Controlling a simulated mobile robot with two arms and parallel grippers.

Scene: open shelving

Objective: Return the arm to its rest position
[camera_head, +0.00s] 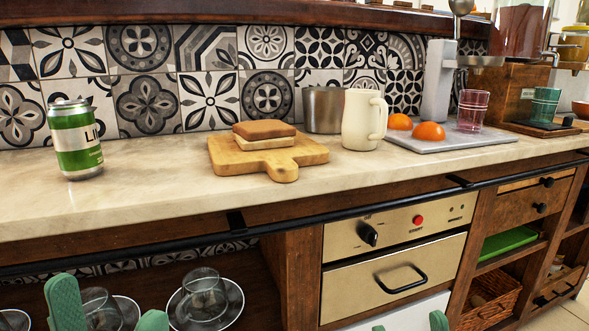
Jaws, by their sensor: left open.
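My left gripper (108,297) is at the lower left, with its two green fingers apart and nothing between them that I can see it holding. It is in front of the lower shelf, below the counter's front edge. Glasses on saucers show behind its fingers. The green tips of my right gripper (408,324) just show at the bottom edge, right of the middle, apart and in front of a white surface below the drawer. The rest of both arms is out of view.
The marble counter (200,205) holds a green can (75,140), a cutting board (225,158) with a sandwich (264,135), a cream mug (364,119) and a tray (455,140) with orange fruit. A black rail (330,212) runs along the front. A glass (204,293) stands on the lower shelf.

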